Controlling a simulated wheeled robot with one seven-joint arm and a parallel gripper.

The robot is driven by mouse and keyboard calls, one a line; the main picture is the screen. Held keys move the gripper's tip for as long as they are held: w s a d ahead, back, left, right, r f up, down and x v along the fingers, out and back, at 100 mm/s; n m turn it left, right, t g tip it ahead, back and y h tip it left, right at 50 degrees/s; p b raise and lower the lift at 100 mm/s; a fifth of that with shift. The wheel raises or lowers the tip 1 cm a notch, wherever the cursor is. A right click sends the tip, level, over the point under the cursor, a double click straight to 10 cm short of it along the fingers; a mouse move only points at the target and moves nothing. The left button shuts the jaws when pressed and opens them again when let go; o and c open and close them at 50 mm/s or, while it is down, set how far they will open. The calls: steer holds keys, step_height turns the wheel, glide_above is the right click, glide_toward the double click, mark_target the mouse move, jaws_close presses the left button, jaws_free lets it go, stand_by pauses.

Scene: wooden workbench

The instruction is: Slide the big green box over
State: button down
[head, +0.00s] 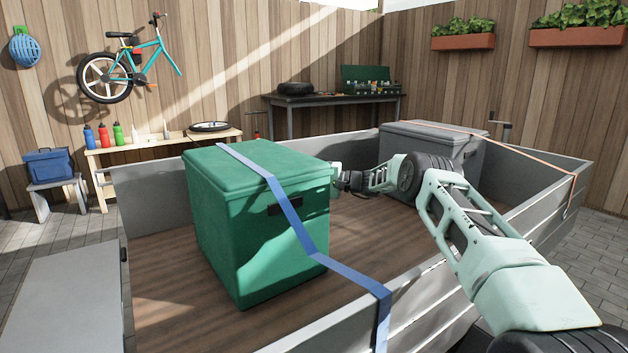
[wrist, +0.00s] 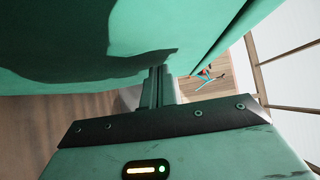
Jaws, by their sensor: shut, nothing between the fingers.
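The big green box (head: 262,235) stands upright on the wooden floor of a grey-walled trailer bed, left of centre in the head view. A blue strap (head: 290,212) runs over its lid, down its side and across the near wall. My gripper (head: 335,180) is at the box's right side, near its upper half. In the wrist view the green box (wrist: 60,45) fills the top, and my gripper's fingers (wrist: 160,75) are shut with nothing between them, right up by its surface. I cannot tell whether they touch it.
A grey box (head: 425,145) with an orange strap stands at the bed's far right. The trailer walls (head: 340,325) enclose the bed. Bare wooden floor (head: 160,270) lies left of the green box and also to its right. A workbench (head: 330,100) stands behind.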

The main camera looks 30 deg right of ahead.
steer(key=shift+a, duration=0.15)
steer(key=a+b, duration=0.4)
steer(key=a, duration=1.8)
steer(key=shift+w+a+b, duration=0.15)
steer(key=shift+a+b, duration=0.2)
steer(key=shift+a, duration=0.05)
steer(key=shift+d, duration=0.15)
